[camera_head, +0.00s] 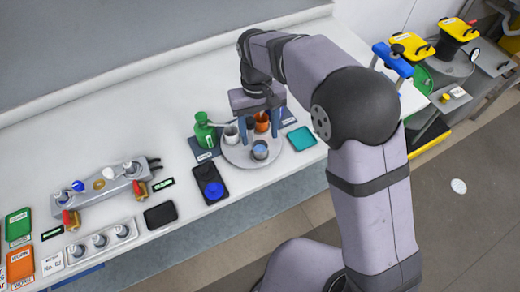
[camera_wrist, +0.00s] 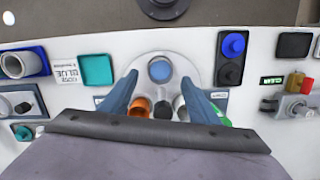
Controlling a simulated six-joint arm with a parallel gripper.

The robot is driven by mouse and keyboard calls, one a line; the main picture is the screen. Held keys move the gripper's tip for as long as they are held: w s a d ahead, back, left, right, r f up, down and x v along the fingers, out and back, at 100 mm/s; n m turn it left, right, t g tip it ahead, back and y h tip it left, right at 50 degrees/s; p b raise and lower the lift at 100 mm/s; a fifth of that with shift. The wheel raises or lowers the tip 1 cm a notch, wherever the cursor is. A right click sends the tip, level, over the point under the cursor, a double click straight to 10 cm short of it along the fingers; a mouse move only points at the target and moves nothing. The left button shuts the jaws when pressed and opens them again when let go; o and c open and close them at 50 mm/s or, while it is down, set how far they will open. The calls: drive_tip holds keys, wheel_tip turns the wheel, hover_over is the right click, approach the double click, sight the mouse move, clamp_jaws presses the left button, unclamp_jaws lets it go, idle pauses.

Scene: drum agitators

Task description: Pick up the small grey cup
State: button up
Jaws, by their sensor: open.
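A small grey cup (camera_head: 260,149) with a blue inside stands upright on the front part of a round pale tray (camera_head: 236,156). In the wrist view this cup (camera_wrist: 160,69) is just beyond and between my fingertips, apart from them. My gripper (camera_head: 262,134) is open and points down over the tray, behind the cup. In the wrist view its two blue fingers (camera_wrist: 160,82) are spread with nothing held. An orange cup (camera_head: 262,121) and a whitish cup (camera_head: 231,134) stand at the back of the tray. A dark round thing (camera_wrist: 163,109) shows between them.
A green bottle (camera_head: 205,130) stands left of the tray. A teal block (camera_head: 301,138) lies to its right. A black holder with a blue round part (camera_head: 214,190) lies front left. The table's front edge is close to the tray.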

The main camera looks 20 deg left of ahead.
sight(260, 147)
drive_tip(key=shift+s+d+f+p, duration=0.15)
drive_tip(key=shift+f+p, duration=0.3)
drive_tip(key=shift+f, duration=0.55)
drive_tip(key=shift+s+f+p, duration=0.1)
drive_tip(key=shift+f+p, duration=0.4)
drive_tip(key=shift+f, duration=0.5)
drive_tip(key=shift+s+d+f+p, duration=0.15)
drive_tip(key=shift+f+p, duration=0.3)
drive_tip(key=shift+f, duration=0.55)
drive_tip(key=shift+a, duration=0.1)
drive_tip(key=c, duration=1.1)
